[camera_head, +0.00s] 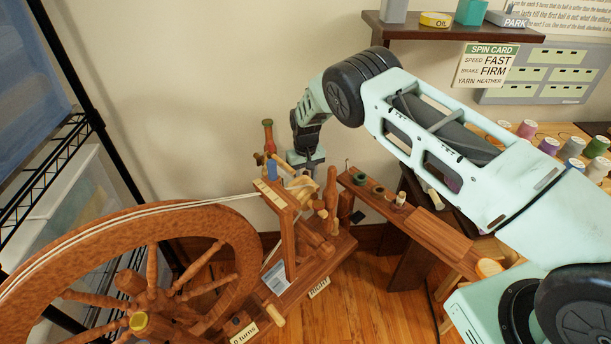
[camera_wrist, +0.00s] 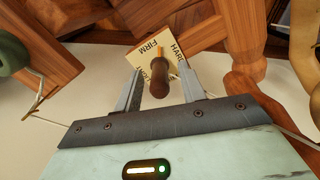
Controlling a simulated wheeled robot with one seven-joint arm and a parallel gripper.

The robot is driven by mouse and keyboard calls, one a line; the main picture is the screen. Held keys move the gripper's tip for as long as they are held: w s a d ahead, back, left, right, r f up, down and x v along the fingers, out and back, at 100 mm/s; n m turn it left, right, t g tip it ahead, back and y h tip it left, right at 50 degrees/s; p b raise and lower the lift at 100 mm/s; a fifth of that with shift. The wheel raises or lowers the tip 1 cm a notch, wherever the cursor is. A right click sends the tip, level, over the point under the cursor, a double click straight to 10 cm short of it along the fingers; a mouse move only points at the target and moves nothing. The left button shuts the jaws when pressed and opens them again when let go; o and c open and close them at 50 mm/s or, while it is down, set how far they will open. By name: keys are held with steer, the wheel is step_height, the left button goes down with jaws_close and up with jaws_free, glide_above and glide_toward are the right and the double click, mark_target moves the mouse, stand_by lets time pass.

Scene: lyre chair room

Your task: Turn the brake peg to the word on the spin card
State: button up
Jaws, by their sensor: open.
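The spin card (camera_head: 486,65) on the back wall reads SPEED FAST, BRAKE FIRM, YARN HEATHER. In the wrist view the brake peg (camera_wrist: 160,80) is a dark brown rounded knob standing before a cream word plate (camera_wrist: 143,50). FIRM and HARD are legible on the plate; another word is partly hidden by the peg. An orange mark beyond the peg lies near FIRM and HARD; I cannot tell exactly which it points to. My gripper (camera_wrist: 160,68) is open, its fingers on either side of the peg with gaps showing. In the head view my gripper (camera_head: 305,158) hangs above the spinning wheel's head.
The large wooden wheel (camera_head: 150,222) with its drive cord fills the lower left. A wooden rail (camera_head: 440,233) with small spools lies to the right, and thread cones (camera_head: 548,146) stand beyond my arm.

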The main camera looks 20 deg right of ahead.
jaws_close()
steer(key=shift+n+b, duration=0.35)
steer(key=shift+n, duration=0.05)
steer(key=shift+n+b, duration=0.6)
steer(key=shift+n, duration=0.3)
steer(key=shift+n+b, duration=0.75)
steer(key=shift+n, duration=0.75)
jaws_free()
